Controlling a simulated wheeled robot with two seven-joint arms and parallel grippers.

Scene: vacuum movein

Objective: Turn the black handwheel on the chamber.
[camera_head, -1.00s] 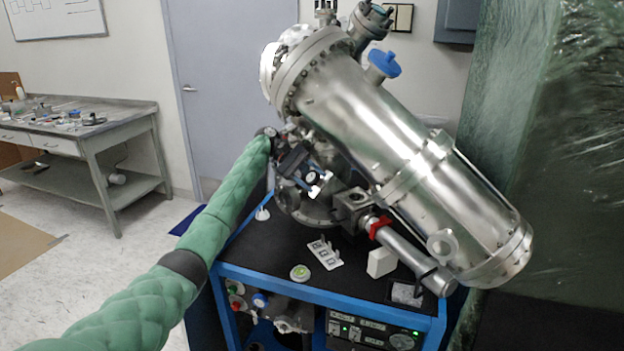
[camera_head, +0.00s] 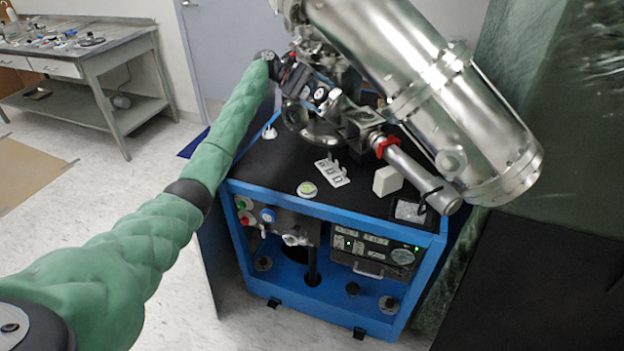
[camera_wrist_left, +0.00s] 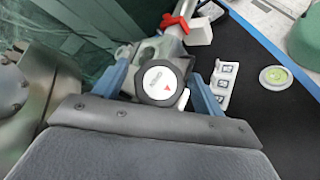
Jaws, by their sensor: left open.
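The black handwheel (camera_wrist_left: 160,82) shows in the left wrist view as a black ring with a white face, small print and a red arrow mark. My left gripper (camera_wrist_left: 160,88) is open, with one blue-grey finger on each side of the wheel. I cannot tell whether the fingers touch its rim. In the head view my left gripper (camera_head: 308,88) reaches in at the chamber's lower left, and the small handwheel (camera_head: 321,94) is partly crowded by it. The steel chamber (camera_head: 415,75) slants down to the right. My right gripper is not in view.
The chamber stands on a blue-framed cart (camera_head: 330,207) with a black top. On it are a white switch panel (camera_head: 332,173), a round green level (camera_head: 307,189) and a white block (camera_head: 387,180). A red-collared tube (camera_head: 410,170) lies right of the gripper. A workbench (camera_head: 90,60) stands far left.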

